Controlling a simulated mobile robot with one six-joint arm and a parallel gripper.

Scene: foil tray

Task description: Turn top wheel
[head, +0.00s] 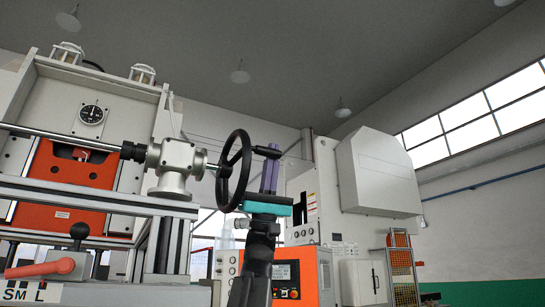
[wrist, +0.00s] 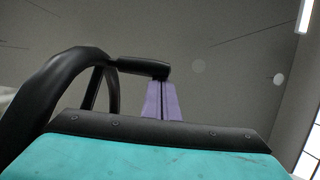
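The top wheel (head: 234,170) is a black spoked handwheel on a grey gearbox shaft in the middle of the head view. Its rim (wrist: 60,85) fills the left of the wrist view. A black handle (wrist: 140,66) sticks out sideways from the rim, to the right. My gripper (head: 269,160), teal with purple fingers, is upright just right of the wheel. In the wrist view its fingers (wrist: 162,98) stand side by side with only a thin dark line between them.
The gearbox (head: 174,162) sits on a metal frame left of the wheel. A red lever (head: 42,269) is at the lower left. An orange control panel (head: 290,278) and a white machine (head: 376,175) stand at the right.

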